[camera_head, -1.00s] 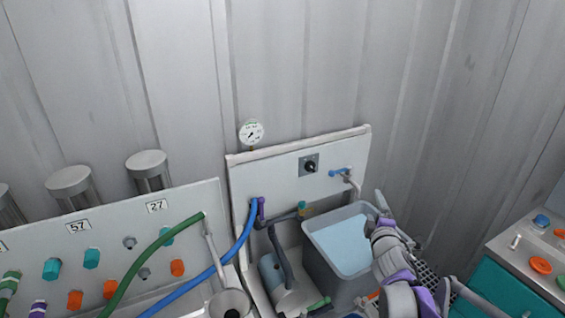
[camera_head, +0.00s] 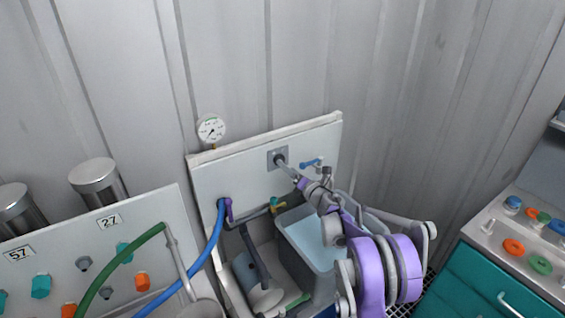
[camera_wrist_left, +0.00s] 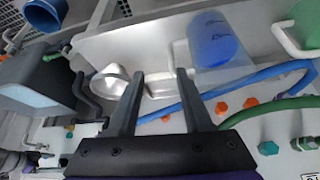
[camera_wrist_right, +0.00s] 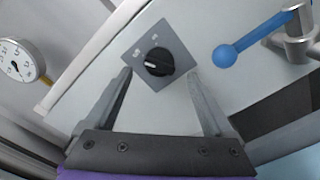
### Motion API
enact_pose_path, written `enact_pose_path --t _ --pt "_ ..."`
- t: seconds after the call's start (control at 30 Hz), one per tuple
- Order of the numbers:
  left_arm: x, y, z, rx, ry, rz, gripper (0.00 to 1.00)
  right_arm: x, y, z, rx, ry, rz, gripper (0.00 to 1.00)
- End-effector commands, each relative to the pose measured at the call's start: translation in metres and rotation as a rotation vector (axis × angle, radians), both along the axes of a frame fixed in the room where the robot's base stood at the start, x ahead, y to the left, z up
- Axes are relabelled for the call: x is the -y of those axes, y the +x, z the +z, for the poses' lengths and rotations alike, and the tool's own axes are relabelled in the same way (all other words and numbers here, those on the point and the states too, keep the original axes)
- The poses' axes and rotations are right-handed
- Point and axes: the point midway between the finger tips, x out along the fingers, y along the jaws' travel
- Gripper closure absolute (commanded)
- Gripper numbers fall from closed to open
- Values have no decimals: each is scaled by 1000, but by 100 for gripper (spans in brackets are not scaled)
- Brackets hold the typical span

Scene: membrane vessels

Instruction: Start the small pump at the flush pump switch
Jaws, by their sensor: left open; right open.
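The flush pump switch is a black rotary knob (camera_wrist_right: 158,62) with a white pointer line on a grey square plate (camera_wrist_right: 176,45), fixed to the white upright panel. In the head view its plate (camera_head: 271,160) shows, with the knob partly covered by my right gripper (camera_head: 284,163). In the right wrist view my right gripper (camera_wrist_right: 160,88) is open, its fingers on either side of the knob; contact cannot be told. My left gripper (camera_wrist_left: 158,75) is open and empty in the left wrist view, above the bench equipment; it is out of the head view.
A blue-handled valve (camera_wrist_right: 225,55) is right of the switch and a pressure gauge (camera_head: 211,129) stands at the panel's upper left. A grey tank of water (camera_head: 310,240) is below. A blue hose (camera_head: 213,245) and green hose (camera_head: 120,262) run at left.

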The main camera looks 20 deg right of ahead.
Motion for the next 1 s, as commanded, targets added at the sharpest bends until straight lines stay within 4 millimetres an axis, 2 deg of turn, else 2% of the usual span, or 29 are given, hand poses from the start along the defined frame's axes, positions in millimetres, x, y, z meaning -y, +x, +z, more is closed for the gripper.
enact_pose_path --t 0.1,0.23,0.6,0.67,1.0 --pt "0 2 7 4 0 0 50 -3 20 2 1 1 1 13" --pt "0 3 10 6 0 0 50 -5 33 1 1 1 0 13" --pt "0 3 11 6 0 0 50 -5 39 0 0 1 -1 13" --pt "0 3 11 6 0 0 50 -5 38 0 0 1 -1 22" --pt "0 3 11 7 0 0 50 -5 38 0 0 1 -1 83"
